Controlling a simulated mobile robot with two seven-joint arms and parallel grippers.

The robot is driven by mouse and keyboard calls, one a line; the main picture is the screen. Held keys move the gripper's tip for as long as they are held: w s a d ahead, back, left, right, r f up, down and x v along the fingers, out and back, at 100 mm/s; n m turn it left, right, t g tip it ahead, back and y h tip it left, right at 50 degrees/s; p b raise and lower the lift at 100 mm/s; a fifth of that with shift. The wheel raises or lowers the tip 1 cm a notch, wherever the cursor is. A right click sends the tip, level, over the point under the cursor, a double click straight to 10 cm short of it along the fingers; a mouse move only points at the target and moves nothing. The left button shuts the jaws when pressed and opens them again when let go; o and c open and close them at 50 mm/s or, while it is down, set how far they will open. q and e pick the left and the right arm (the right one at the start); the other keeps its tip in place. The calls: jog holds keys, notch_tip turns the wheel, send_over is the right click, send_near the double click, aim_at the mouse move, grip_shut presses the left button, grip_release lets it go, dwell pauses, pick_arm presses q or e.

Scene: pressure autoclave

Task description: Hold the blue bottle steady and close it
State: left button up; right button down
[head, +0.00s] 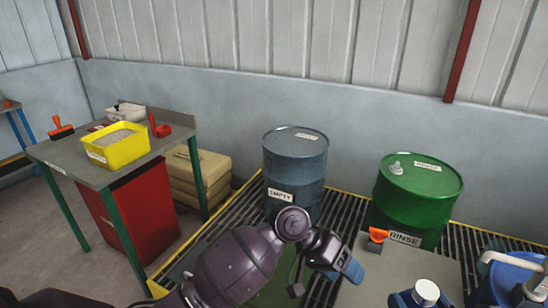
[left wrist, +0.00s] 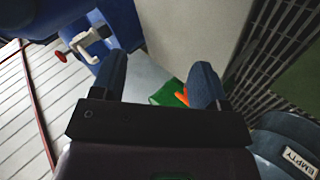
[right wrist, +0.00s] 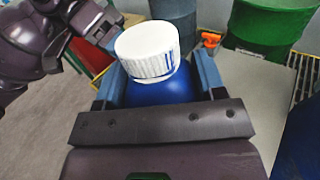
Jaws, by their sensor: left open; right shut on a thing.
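The blue bottle (right wrist: 160,92) with a white ribbed cap (right wrist: 147,50) stands between the fingers of my right gripper (right wrist: 158,84), which is shut on its body. The cap sits on top and looks slightly tilted; I cannot tell how tight it is. In the head view the bottle's white cap (head: 426,291) shows at the bottom edge, most of the body cut off. My left gripper (head: 335,266) is open and empty, left of the bottle and apart from it. In the left wrist view its fingers (left wrist: 160,78) are spread with nothing between them.
A grey bench top (head: 385,270) lies under the bottle, with an orange-handled tool (head: 377,236) on it. A blue container with a white spout (head: 505,272) stands at right. A blue drum (head: 292,165) and a green drum (head: 418,195) stand behind on grating.

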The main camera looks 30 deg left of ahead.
pick_arm(q)
jog(key=s+a+f+n+t+y, duration=0.25)
jog(key=s+a+f, duration=0.2)
jog(key=f, duration=0.25)
jog(key=s+a+f+n+t+y, duration=0.1)
jog(key=s+a+f+t+y, duration=0.1)
jog(key=s+a+f+t, duration=0.4)
jog(key=s+a+f+m+y, duration=0.2)
jog(key=s+a+f+y, duration=0.2)
jog(key=s+a, duration=0.4)
jog(key=shift+s+a+f+t+y, duration=0.25)
jog(key=shift+s+t+y, duration=0.2)
jog(key=shift+s, duration=1.4)
